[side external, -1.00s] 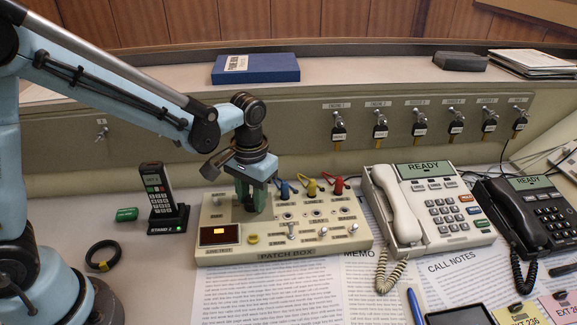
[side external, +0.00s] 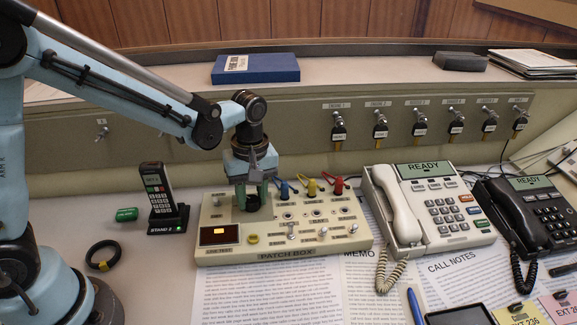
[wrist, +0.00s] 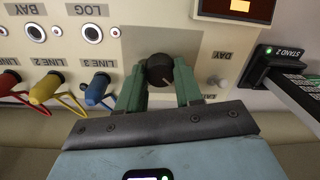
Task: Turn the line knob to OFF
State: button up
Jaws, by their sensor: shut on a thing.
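The line knob (wrist: 160,70) is a round black knob on a grey plate of the beige patch box (side external: 285,253). My gripper (wrist: 160,88) has its two green fingers on either side of the knob, shut on it. In the side view, my gripper (side external: 252,200) points straight down over the box's back left part, and the dark knob (side external: 253,203) shows between the fingers. A small light mark shows on the knob's face in the wrist view. A DAY label (wrist: 222,57) is beside the plate; I cannot read an OFF mark.
Blue, yellow and red plugs (side external: 311,187) stand close right of my gripper. A cordless handset (side external: 158,190) stands to the left, and a beige phone (side external: 430,208) to the right. Keys hang on the back panel (side external: 290,133). Papers lie in front.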

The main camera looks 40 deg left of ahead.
aim_at(254, 197)
jog(key=n, duration=0.5)
dwell(0.7)
jog(key=o, duration=1)
jog(key=shift+o, duration=0.2)
notch_tip(254, 197, up, 12)
jog(key=shift+w, duration=0.3)
